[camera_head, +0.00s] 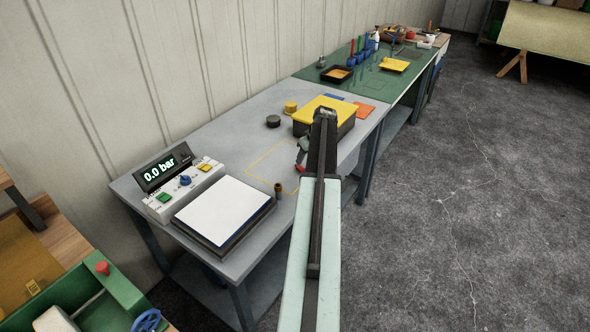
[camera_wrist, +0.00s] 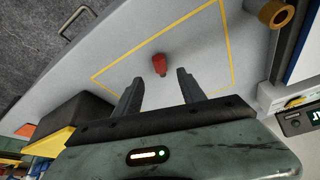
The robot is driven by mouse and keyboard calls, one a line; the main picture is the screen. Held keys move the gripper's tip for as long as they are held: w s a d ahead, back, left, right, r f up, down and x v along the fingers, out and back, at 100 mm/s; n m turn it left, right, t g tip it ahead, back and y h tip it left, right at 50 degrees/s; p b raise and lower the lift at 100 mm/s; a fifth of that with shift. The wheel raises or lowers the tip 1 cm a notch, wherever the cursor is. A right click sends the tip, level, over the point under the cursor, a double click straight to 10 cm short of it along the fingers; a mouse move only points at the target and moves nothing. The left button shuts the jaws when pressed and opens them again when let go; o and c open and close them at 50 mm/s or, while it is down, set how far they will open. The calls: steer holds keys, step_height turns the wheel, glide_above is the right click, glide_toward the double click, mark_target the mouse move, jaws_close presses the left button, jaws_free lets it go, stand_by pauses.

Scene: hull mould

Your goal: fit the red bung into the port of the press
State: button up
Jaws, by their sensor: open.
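The red bung (camera_wrist: 159,65) is on the grey bench, inside a yellow outline, in the wrist view. A bit of red (camera_head: 300,169) shows beside my arm in the head view. My gripper (camera_wrist: 159,77) is open and empty; the bung appears just beyond its fingertips, in line with the gap. The gripper (camera_head: 304,150) is partly hidden by my arm in the head view. The press (camera_head: 224,210) has a white top and dark sides at the bench's near end. A brass-coloured ring with a dark opening (camera_wrist: 277,14), apparently the port, is at its side; it also shows in the head view (camera_head: 278,188).
A control box (camera_head: 180,185) reading 0.0 bar stands behind the press. A dark bin with a yellow top (camera_head: 322,104) stands past the gripper. A black puck (camera_head: 273,121) and a yellow piece (camera_head: 291,107) are near the wall. The bench between is mostly clear.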

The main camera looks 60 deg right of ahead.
mark_target(301, 167)
steer(key=shift+b+x, duration=0.55)
steer(key=shift+x, duration=0.55)
steer(key=shift+w+a, duration=0.1)
steer(key=shift+w, duration=0.2)
steer(key=b+x, duration=0.5)
steer(key=shift+s+f, duration=0.2)
steer(key=shift+f, duration=0.05)
steer(key=shift+r, duration=0.2)
jaws_close()
